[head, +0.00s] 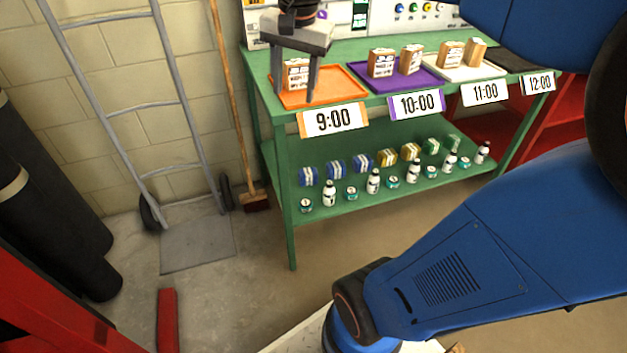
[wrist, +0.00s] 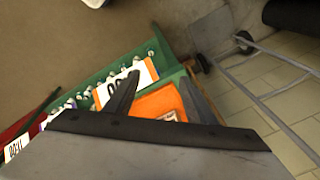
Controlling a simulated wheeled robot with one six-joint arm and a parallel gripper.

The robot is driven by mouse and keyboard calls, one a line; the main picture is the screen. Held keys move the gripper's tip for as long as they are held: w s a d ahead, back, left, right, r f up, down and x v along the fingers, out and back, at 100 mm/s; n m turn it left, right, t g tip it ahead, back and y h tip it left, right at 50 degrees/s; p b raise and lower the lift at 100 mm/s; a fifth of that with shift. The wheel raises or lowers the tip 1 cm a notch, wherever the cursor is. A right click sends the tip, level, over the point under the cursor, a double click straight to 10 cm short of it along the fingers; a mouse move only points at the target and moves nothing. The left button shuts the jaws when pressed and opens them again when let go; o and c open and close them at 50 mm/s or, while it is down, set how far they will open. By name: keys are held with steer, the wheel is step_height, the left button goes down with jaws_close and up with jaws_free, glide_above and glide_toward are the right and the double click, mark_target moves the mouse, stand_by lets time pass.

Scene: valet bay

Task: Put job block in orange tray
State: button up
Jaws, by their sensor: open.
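The orange tray (head: 340,84) lies at the left end of the green bench top, behind the 9:00 label. A tan job block (head: 297,75) with a white printed label stands in it. My gripper (head: 294,95) is open above the orange tray, its fingers pointing down on either side of this block. In the wrist view my gripper (wrist: 162,72) has its fingers spread over the orange tray (wrist: 158,101). Only a small part of the block (wrist: 170,116) shows there, the rest hidden by the gripper body. Whether the fingers touch the block I cannot tell.
The purple tray (head: 432,84) and the white tray (head: 487,71) each hold two tan blocks. A black tray (head: 517,61) lies at the right end. Bottles and tins stand on the lower shelf (head: 340,205). A broom (head: 236,100) and a hand truck (head: 185,110) stand left of the bench.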

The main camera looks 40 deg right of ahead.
steer(key=s+a+f+n+t, duration=0.1)
steer(key=s+a+f+n, duration=0.1)
steer(key=s+f+n, duration=0.3)
steer(key=s+a+f+n+t, duration=0.1)
steer(key=s+a+f+n, duration=0.2)
steer(key=s+f, duration=0.6)
steer(key=s+n, duration=0.1)
steer(key=n, duration=0.1)
steer(key=shift+a+n, duration=0.25)
steer(key=shift+n, duration=0.15)
